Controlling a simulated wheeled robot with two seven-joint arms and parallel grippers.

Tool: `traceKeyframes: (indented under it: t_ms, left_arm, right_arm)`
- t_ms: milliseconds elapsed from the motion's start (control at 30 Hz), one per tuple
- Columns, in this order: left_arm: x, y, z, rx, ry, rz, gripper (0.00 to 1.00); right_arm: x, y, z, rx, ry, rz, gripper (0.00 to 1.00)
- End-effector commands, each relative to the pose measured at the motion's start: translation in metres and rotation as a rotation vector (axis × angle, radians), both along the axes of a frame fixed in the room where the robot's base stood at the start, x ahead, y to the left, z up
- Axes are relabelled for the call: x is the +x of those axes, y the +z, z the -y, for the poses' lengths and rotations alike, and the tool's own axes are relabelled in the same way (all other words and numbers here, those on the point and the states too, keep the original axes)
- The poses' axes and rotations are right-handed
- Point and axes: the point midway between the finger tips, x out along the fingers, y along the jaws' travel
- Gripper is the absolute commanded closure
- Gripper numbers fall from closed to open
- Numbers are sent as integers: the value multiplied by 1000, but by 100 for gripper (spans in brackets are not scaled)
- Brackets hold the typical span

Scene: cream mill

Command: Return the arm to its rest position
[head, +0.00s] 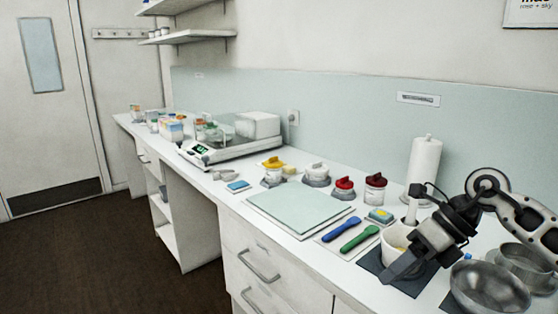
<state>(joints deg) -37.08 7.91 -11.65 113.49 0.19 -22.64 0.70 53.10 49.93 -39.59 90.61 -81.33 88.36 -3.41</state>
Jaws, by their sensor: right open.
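My right arm comes in from the right edge, and its right gripper (402,262) is low at the front right of the counter. It is open, with a grey finger pointing down and left. It partly covers a cream-coloured cup (394,240) standing on a dark mat (371,259). A pale upright piece shows just behind the gripper; I cannot tell whether it stands in the cup. I see nothing held between the fingers. My left gripper is not in view.
Metal bowls (490,289) stand right of the gripper, and a paper towel roll (424,168) behind it. Blue (341,229) and green (360,238) spatulas, lidded jars (375,190) and a pale green board (300,208) lie left. A scale (225,150) stands farther back.

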Motion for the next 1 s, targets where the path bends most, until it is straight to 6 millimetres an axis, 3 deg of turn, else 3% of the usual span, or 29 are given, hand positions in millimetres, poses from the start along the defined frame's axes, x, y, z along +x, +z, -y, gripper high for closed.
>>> traceKeyframes:
  t_ms: [33, 133, 200, 300, 367, 433, 567, 600, 733, 800, 933, 967, 1000]
  left_arm:
    - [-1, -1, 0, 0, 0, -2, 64]
    - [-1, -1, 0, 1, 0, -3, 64]
    - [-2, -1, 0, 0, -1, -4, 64]
    - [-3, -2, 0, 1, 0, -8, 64]
    - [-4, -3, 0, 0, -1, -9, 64]
    - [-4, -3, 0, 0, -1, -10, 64]
    - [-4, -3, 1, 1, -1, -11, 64]
    - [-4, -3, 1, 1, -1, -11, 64]
    - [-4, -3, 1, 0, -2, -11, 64]
    - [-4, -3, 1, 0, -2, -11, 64]
    - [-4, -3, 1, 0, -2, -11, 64]
    - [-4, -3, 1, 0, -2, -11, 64]
    - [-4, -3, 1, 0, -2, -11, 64]
  right_arm:
    - [-9, -14, -34, 131, 10, -33, 57]
    - [-27, -22, -102, 481, -47, -122, 57]
    - [-35, -19, -134, 732, -147, -209, 57]
    - [-38, -16, -156, 1059, -368, -371, 57]
    - [-35, -22, -155, 1227, -542, -483, 57]
    - [-31, -40, -145, 1394, -781, -625, 57]
    - [-41, -108, -111, 1591, -1307, -915, 57]
    - [-51, -135, -100, 1618, -1480, -1006, 57]
    - [-99, -210, -77, 1604, -1936, -1240, 57]
    - [-126, -238, -71, 1566, -2121, -1335, 57]
    - [-166, -270, -67, 1489, -2349, -1452, 57]
    - [-172, -274, -67, -1455, 2351, 1450, 57]
    - [-178, -279, -67, -1417, 2343, 1443, 57]
